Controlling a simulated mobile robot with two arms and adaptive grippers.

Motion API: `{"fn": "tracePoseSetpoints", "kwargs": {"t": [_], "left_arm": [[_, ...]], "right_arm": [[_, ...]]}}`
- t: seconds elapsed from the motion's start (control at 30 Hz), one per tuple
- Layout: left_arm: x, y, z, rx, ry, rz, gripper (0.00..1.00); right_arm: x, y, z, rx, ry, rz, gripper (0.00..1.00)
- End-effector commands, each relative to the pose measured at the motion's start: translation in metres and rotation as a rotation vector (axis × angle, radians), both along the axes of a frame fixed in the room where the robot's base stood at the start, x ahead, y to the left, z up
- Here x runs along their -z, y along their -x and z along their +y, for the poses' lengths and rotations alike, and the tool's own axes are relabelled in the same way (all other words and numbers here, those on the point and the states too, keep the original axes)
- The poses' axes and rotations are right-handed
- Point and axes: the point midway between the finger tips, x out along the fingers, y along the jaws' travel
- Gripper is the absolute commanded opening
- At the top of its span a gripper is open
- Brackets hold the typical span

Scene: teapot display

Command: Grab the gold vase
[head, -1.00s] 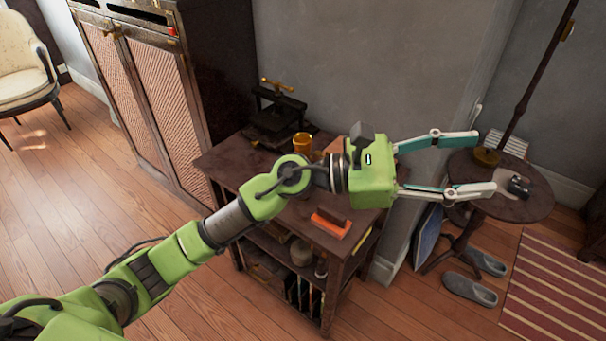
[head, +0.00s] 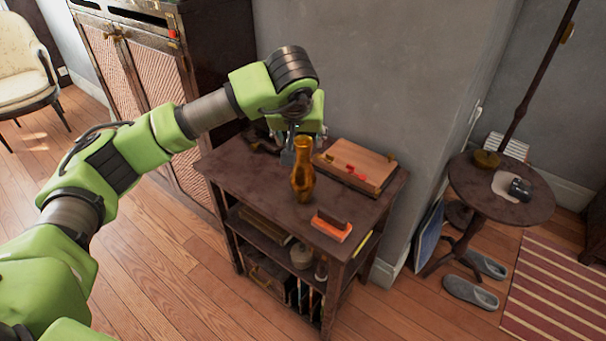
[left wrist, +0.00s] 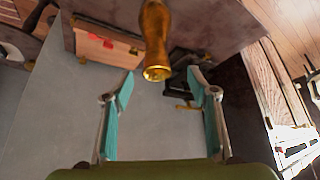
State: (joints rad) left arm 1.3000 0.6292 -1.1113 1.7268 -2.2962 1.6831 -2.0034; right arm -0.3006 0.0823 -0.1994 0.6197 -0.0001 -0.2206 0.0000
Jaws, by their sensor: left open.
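The gold vase (head: 302,172) stands upright on the dark wooden table (head: 262,195) in the head view. My left gripper (head: 296,150) is behind and just left of the vase's neck in that view, partly hidden by my own arm and the vase. In the left wrist view the gold vase (left wrist: 155,38) hangs in from the top edge, its round mouth toward the gripper. The two teal fingers of my left gripper (left wrist: 160,84) are spread apart and empty, with the vase's mouth just past the gap between their tips. My right gripper is in neither view.
A wooden box with red parts (head: 355,167) lies right of the vase. An orange-and-brown block (head: 331,227) lies near the front. A dark press (left wrist: 188,88) shows beyond the fingers. The grey wall (head: 365,80) rises behind the table.

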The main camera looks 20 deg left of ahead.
Motion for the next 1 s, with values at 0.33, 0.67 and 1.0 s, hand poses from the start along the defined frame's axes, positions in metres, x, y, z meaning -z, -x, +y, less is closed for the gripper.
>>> {"fn": "tracePoseSetpoints", "kwargs": {"t": [0.33,0.67,1.0], "left_arm": [[0.029,-0.019,0.002,0.002,0.003,0.001,0.53],[0.065,-0.044,0.005,0.001,0.004,0.001,0.53],[0.068,-0.046,0.005,0.002,0.004,0.000,0.38]], "right_arm": [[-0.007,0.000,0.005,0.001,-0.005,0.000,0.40],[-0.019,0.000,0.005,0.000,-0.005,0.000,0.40],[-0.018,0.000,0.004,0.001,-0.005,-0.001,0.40]]}}
